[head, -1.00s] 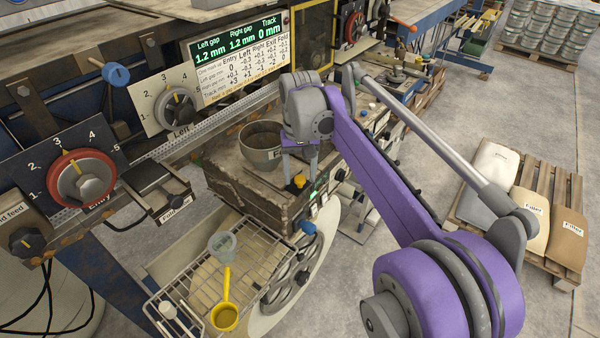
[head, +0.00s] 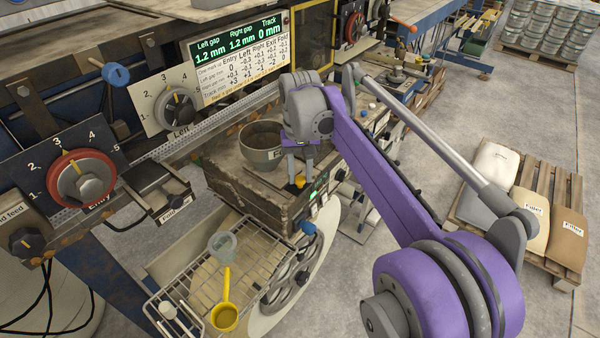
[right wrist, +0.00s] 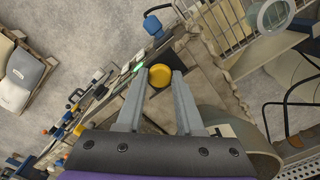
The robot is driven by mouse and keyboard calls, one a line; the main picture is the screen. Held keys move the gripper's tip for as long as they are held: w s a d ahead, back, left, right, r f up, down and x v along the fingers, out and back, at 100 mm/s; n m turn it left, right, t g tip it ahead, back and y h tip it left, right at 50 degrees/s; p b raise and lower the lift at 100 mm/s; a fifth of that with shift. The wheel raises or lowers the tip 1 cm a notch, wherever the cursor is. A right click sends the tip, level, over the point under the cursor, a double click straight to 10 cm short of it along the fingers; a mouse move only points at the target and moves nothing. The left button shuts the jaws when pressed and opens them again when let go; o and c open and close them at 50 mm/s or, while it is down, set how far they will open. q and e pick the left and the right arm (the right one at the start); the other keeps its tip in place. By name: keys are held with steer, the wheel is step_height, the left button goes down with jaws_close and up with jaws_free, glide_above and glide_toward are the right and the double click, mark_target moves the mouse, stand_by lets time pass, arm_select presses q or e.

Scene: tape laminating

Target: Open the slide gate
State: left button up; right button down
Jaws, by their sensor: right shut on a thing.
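The slide gate's own plate cannot be clearly made out. A small yellow knob (head: 299,182) sits at the front edge of the worn box-like unit under the pot; it also shows as a yellow round cap (right wrist: 160,76) in the right wrist view. My right gripper (head: 300,172) comes down onto this knob from above, and its two fingers (right wrist: 161,80) stand on either side of it, shut on it. The fingers partly hide the knob in the head view. My left gripper is not in view.
A grey pot (head: 261,156) stands on the box right behind the fingers. A blue knob (head: 308,227) sticks out below. A wire rack (head: 180,291) with a yellow ladle (head: 225,316) is at front left. A pallet with sacks (head: 492,165) is at right.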

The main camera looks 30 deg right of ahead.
stand_by(0.6)
steer(key=s, duration=0.1)
steer(key=s+d, duration=0.1)
steer(key=s, duration=0.2)
steer(key=shift+s+d, duration=0.1)
steer(key=shift+d, duration=0.25)
steer(key=c, duration=0.5)
jaws_free()
step_height(320, 180, up, 11)
steer(key=shift+f, duration=0.1)
steer(key=s+a+f+n+t, duration=0.1)
steer(key=s+a+f+t, duration=0.1)
steer(key=s+a+f, duration=0.2)
steer(key=s+a+f+n+t, duration=0.2)
steer(key=s+a+f, duration=0.2)
steer(key=f, duration=0.7)
steer(key=s+a+f+n+t, duration=0.1)
steer(key=s+a+f+t, duration=0.1)
steer(key=s+a+f, duration=0.2)
steer(key=shift+s+a+f+n, duration=0.1)
steer(key=shift+s+f, duration=0.25)
steer(key=shift+f, duration=0.35)
steer(key=shift+s+f+n, duration=0.1)
steer(key=shift+s+f, duration=0.2)
steer(key=shift+f, duration=0.35)
steer(key=shift+s+a+f+n, duration=0.1)
steer(key=shift+s+f, duration=0.25)
steer(key=shift+f, duration=0.35)
